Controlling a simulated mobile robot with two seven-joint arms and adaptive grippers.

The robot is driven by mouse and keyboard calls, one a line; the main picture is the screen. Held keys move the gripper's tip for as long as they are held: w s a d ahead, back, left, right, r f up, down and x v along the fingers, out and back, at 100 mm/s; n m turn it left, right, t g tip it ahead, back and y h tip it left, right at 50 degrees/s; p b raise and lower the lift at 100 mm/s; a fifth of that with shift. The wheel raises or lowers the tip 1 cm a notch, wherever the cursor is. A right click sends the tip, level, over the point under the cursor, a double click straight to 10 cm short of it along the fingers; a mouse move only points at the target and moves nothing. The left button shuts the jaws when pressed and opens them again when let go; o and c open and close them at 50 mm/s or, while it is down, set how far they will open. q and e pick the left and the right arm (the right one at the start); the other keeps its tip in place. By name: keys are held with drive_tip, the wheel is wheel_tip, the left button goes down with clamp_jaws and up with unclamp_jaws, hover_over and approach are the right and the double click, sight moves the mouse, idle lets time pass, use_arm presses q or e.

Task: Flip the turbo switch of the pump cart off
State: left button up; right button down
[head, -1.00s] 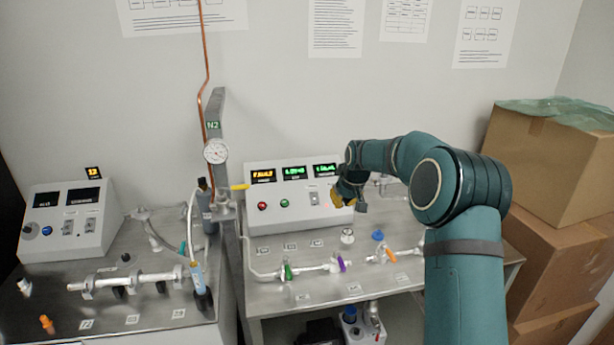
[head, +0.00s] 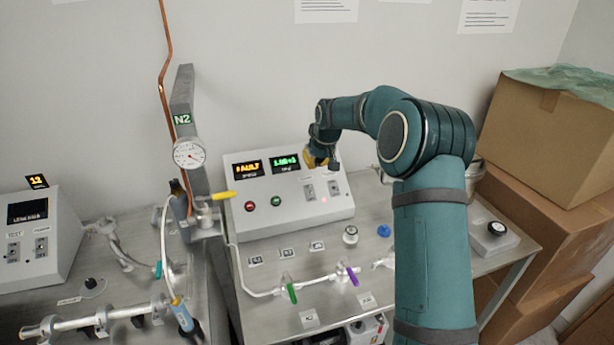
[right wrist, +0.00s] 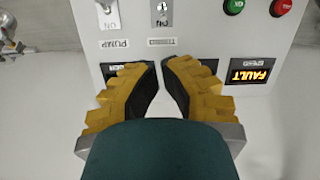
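The pump cart's control box (head: 250,222) stands on the metal bench in the head view. Its amber display reads FAULT (head: 248,168), beside a green display (head: 286,163). The turbo switch (head: 309,192) is the left of two switches on its face; it also shows at the top of the right wrist view (right wrist: 162,10), with an upside-down ON mark. The pump switch (head: 334,187) is beside it. My left gripper is out of view.
A red button (head: 249,206) and a green button (head: 276,201) are on the box. The N2 post with a gauge (head: 189,154) and yellow handle stands left. Valves with green (head: 291,290) and purple handles are in front. Cardboard boxes (head: 548,130) are stacked right.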

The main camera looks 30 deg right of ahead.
sight(308, 183)
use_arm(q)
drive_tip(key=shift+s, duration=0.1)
use_arm(e)
drive_tip(key=shift+s, duration=0.15)
drive_tip(key=x, duration=1)
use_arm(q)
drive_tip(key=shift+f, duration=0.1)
